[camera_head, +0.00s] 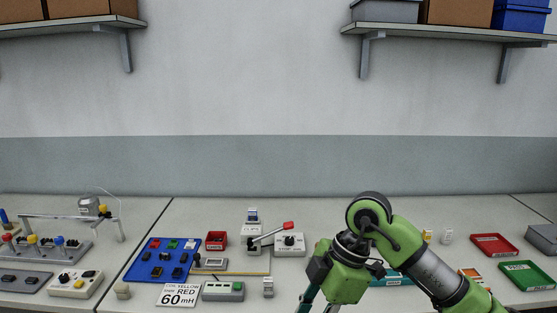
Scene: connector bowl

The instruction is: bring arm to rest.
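My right arm (435,275), green and grey, reaches in from the lower right over the front of the workbench. Its gripper (320,303) points down at the bottom edge of the head view. The fingertips are cut off by the frame, so I cannot tell whether it is open or shut, or whether it holds anything. My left arm and gripper are not in view.
A blue board (144,271) with small parts, a card reading 60mH (179,295), a red bin (216,241) and a lever switch (258,243) stand left of my arm. A red tray (494,245) and a green tray (527,275) lie right. Shelves hang above.

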